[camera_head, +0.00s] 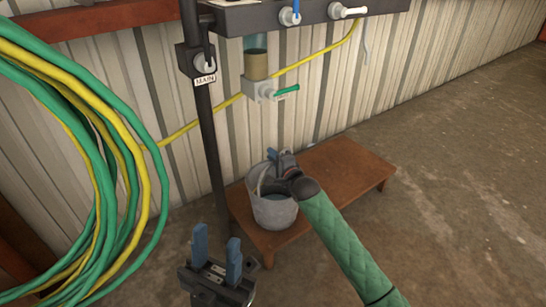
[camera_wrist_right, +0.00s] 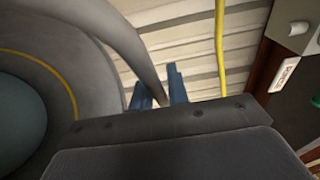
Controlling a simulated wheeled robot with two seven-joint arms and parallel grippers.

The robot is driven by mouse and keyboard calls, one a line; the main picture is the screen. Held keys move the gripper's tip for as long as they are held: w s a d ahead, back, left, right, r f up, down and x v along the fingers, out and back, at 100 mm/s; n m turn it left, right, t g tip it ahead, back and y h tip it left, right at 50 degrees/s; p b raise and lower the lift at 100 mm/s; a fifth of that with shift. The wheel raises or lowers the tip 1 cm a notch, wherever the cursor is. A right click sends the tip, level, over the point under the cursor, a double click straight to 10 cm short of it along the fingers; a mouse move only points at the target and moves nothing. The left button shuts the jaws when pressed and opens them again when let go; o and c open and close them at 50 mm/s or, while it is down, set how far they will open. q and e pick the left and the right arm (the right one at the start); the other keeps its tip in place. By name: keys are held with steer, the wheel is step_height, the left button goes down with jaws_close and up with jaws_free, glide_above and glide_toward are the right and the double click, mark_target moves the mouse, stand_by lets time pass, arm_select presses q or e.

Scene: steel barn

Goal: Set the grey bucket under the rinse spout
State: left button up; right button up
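The grey bucket (camera_head: 272,212) stands upright on a low brown wooden bench, with liquid visible inside. My right gripper (camera_head: 275,157) is at its rim. In the right wrist view, its blue fingers (camera_wrist_right: 158,92) sit close on both sides of the bucket's grey handle (camera_wrist_right: 135,50), shut on it. The bucket's wall (camera_wrist_right: 60,60) fills the left of that view. My left gripper (camera_head: 217,255) is open and empty, in front of the bench. I cannot read for certain which outlet is the rinse spout.
The bench (camera_head: 345,170) has free room right of the bucket. A dark post (camera_head: 209,130) with a MAIN valve stands left of it. Taps with blue (camera_head: 295,8) and white (camera_head: 350,11) levers sit on the bar above. Coiled hoses (camera_head: 100,110) hang at left.

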steer(key=shift+o, duration=1.3)
steer(key=shift+r, duration=0.1)
